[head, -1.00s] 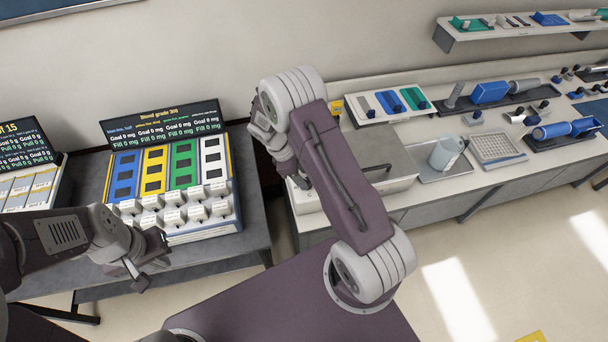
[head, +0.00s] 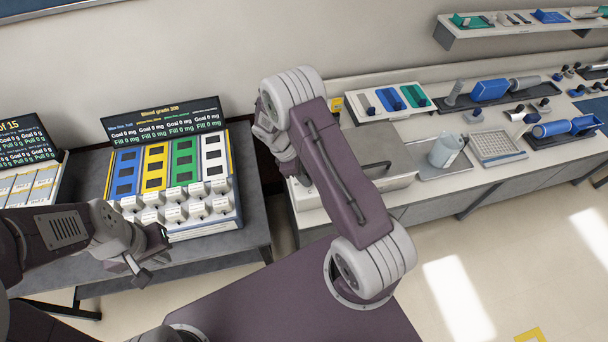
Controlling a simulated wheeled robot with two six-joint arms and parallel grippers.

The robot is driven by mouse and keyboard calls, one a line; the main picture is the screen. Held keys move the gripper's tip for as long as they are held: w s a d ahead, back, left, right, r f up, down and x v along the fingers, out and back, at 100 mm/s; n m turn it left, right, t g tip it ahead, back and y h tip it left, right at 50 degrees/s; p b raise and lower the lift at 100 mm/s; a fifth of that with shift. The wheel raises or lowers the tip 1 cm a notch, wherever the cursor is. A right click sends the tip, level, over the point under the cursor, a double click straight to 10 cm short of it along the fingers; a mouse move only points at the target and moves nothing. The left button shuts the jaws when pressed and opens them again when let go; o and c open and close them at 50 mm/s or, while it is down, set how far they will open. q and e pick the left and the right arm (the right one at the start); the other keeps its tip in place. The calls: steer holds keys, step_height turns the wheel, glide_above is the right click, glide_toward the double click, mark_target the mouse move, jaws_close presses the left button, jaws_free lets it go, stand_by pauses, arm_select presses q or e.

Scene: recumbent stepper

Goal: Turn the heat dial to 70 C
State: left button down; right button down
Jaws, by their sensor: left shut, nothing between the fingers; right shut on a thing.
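The grey lidded metal box (head: 395,150) with a dark handle stands on the white bench, right of my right arm. The heat dial does not show; the front left end of the box is covered by my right arm. My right gripper (head: 297,175) is mostly hidden behind its own wrist, low at that end of the box. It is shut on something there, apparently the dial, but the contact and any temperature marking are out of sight. My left gripper (head: 150,262) is shut and empty, in front of the left table.
The dark table (head: 250,200) at left carries a rack with coloured panels (head: 155,168) and several white blocks. Right of the box are a tray with a clear jug (head: 446,150), a wire rack (head: 497,147) and blue tools. Open floor lies at lower right.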

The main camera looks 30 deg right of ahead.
steer(key=shift+d+m, duration=0.1)
steer(key=shift+m, duration=0.2)
steer(key=m+g+y+b, duration=0.1)
steer(key=m, duration=0.4)
steer(key=shift+w+d+m+g+y+b, duration=0.2)
steer(key=shift+m+g+y+b, duration=0.1)
steer(key=shift+g+y+b, duration=0.1)
steer(key=m+y, duration=0.1)
steer(key=m, duration=0.1)
steer(key=m+y+b, duration=0.1)
steer(key=m, duration=0.2)
steer(key=shift+d+g, duration=0.15)
steer(key=shift+g, duration=0.15)
steer(key=m+y, duration=0.1)
steer(key=m, duration=0.2)
steer(key=m+y, duration=0.1)
steer(key=m, duration=0.2)
steer(key=shift+s+d+m, duration=0.15)
steer(key=shift+m, duration=0.25)
steer(key=m+t+y, duration=0.1)
steer(key=m, duration=0.1)
steer(key=m+t+y, duration=0.1)
steer(key=m, duration=0.2)
steer(key=shift+s+m, duration=0.2)
steer(key=shift+m, duration=0.1)
steer(key=shift+f, duration=0.1)
steer(key=c, duration=1.1)
jaws_free()
steer(key=shift+c, duration=0.2)
